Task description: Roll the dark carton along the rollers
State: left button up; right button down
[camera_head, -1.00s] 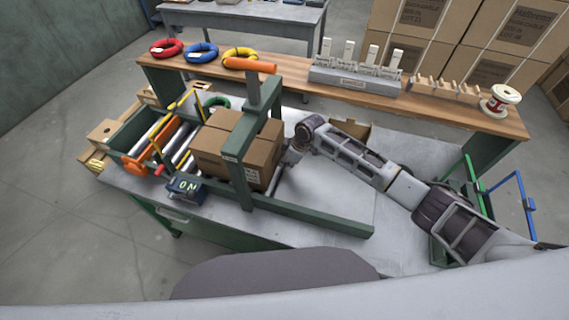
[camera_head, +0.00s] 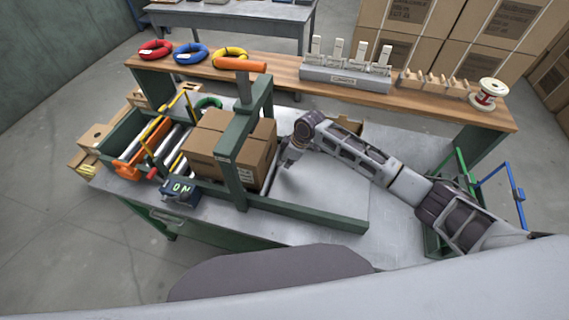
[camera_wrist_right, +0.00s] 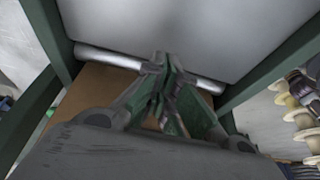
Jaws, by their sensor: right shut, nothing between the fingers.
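Brown cartons sit on the roller bed inside a green frame. A lighter one (camera_head: 208,150) shows on the left, and a darker brown one (camera_head: 258,150) on the right, partly hidden by the frame's post. My right gripper (camera_head: 285,167) is at the right end of the bed, just right of the darker carton; contact cannot be told. In the right wrist view its fingers (camera_wrist_right: 166,68) are shut and empty, with a brown carton face (camera_wrist_right: 95,88) behind and a silver roller (camera_wrist_right: 108,59) across. My left gripper is not in view.
Bare grey tabletop (camera_head: 325,190) lies to the right. A wooden shelf (camera_head: 290,78) with coloured rings and a spool stands behind.

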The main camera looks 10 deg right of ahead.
jog(key=a+v, duration=0.1)
jog(key=v, duration=1)
jog(key=shift+w+r, duration=0.2)
jog(key=shift+r, duration=0.4)
jog(key=shift+s+f, duration=0.1)
jog(key=shift+s, duration=0.05)
dwell(0.6)
